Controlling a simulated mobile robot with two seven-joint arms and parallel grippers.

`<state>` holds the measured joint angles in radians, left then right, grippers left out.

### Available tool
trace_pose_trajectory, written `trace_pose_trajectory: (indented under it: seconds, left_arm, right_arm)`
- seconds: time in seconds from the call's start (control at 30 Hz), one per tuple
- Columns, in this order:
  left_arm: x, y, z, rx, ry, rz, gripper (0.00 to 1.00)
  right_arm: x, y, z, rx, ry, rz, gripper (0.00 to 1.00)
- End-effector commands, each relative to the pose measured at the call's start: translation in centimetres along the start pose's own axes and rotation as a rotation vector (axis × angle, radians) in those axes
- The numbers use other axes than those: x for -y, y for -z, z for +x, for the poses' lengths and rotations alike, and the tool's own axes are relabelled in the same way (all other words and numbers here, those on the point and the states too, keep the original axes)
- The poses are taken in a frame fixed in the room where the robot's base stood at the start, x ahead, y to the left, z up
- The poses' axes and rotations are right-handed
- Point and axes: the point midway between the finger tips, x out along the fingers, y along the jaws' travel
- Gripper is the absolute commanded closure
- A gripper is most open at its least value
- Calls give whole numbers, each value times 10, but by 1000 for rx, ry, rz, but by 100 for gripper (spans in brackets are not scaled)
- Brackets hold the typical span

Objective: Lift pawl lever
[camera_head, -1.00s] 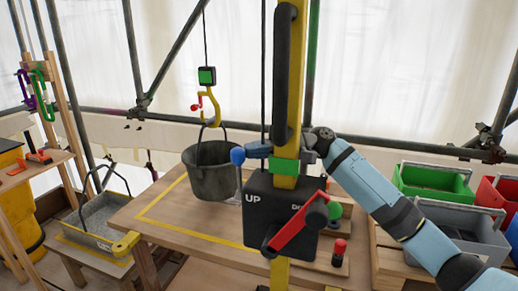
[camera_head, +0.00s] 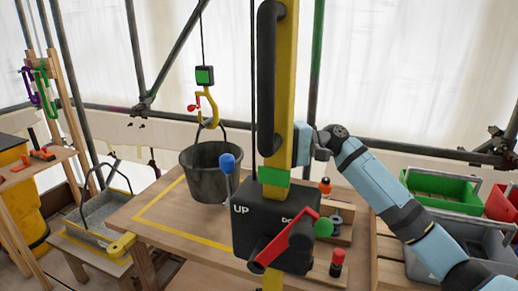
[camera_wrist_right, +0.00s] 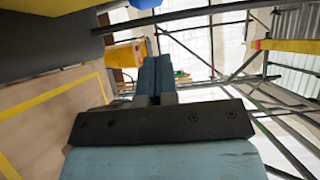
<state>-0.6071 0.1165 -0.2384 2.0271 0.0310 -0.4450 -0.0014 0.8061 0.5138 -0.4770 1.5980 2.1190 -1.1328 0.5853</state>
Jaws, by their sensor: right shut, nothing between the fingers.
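The black winch box (camera_head: 275,222) marked "UP" sits on the yellow post (camera_head: 281,150). A lever with a blue knob (camera_head: 227,162) stands upright at its left side; I take it for the pawl lever, but no label confirms this. A red crank arm (camera_head: 285,240) slants across the box front. In the head view my right gripper (camera_head: 302,143) is just right of the post, away from the blue knob, its tips close to the post. In the right wrist view its blue fingers (camera_wrist_right: 155,78) are together and empty. My left gripper is out of view.
A dark bucket (camera_head: 207,172) hangs from a yellow hook (camera_head: 208,108) left of the post, over the wooden table (camera_head: 150,222). Small knobbed pegs stand right of the box, one red-topped (camera_head: 337,257). Green (camera_head: 440,188) and grey bins stand at the right.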

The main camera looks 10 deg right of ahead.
Motion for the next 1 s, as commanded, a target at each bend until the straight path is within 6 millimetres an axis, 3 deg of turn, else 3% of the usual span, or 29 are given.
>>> trace_pose_trajectory:
  seconds: [0.1,0.3,0.5,0.77,0.93,1.0]
  left_arm:
    - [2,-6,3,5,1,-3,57]
    - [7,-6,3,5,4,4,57]
    - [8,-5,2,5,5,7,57]
    - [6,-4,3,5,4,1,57]
    - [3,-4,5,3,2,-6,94]
    - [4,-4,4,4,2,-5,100]
  right_arm:
    - [-2,0,-29,-1,-1,0,100]
    - [1,0,-61,0,-1,1,100]
    - [2,0,-73,2,-1,1,100]
    - [2,0,-74,2,-1,1,100]
    - [2,0,-76,-2,-4,1,100]
    - [2,0,-80,-8,-10,0,100]
